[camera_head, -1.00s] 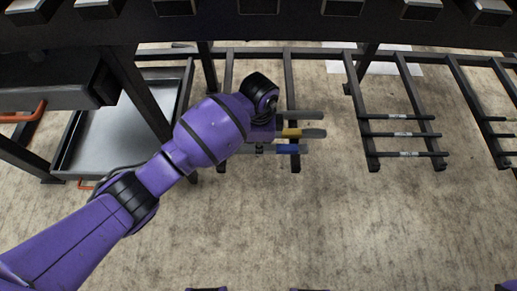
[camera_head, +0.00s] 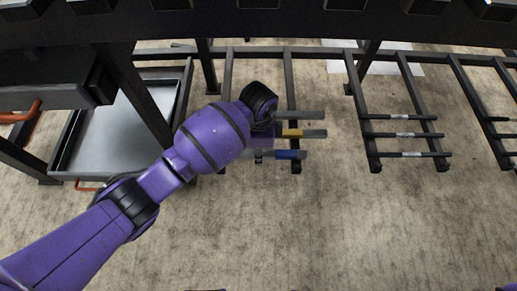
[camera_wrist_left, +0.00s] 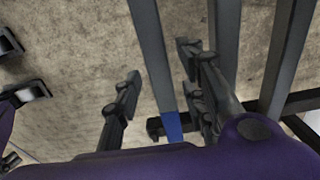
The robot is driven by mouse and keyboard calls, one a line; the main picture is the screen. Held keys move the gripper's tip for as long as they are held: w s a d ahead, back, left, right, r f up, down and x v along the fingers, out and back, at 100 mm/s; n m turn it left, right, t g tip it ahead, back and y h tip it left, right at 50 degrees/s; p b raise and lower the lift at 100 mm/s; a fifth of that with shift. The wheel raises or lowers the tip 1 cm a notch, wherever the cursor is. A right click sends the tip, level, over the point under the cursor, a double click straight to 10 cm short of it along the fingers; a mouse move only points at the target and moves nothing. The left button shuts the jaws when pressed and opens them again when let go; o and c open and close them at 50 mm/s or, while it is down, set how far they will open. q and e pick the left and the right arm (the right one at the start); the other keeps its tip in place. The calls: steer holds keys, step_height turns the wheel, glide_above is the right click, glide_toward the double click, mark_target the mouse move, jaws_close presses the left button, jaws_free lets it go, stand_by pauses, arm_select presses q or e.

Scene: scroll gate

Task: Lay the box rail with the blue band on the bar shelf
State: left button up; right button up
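The box rail with the blue band (camera_head: 290,154) lies across the two dark bars of the bar shelf (camera_head: 289,75), nearest the front. Its left part is blurred or hidden by my left gripper (camera_head: 260,155). In the left wrist view the fingers of my left gripper (camera_wrist_left: 160,75) stand apart on either side of the blue-band rail (camera_wrist_left: 172,126), with gaps on both sides, so it is open. Behind that rail lie a yellow-band rail (camera_head: 291,133) and a plain grey rail (camera_head: 298,115), both partly hidden by my arm. My right gripper is out of view.
Another rack with several thin dark rods (camera_head: 402,134) stands to the right. A grey tray (camera_head: 105,125) in a dark frame stands at the left. A dark beam (camera_head: 300,25) crosses the top. The floor in front is clear.

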arm_select(q)
step_height(320, 180, up, 8)
steer(key=p, duration=0.3)
steer(key=shift+p, duration=0.3)
steer(key=shift+f, duration=0.1)
stand_by(0.5)
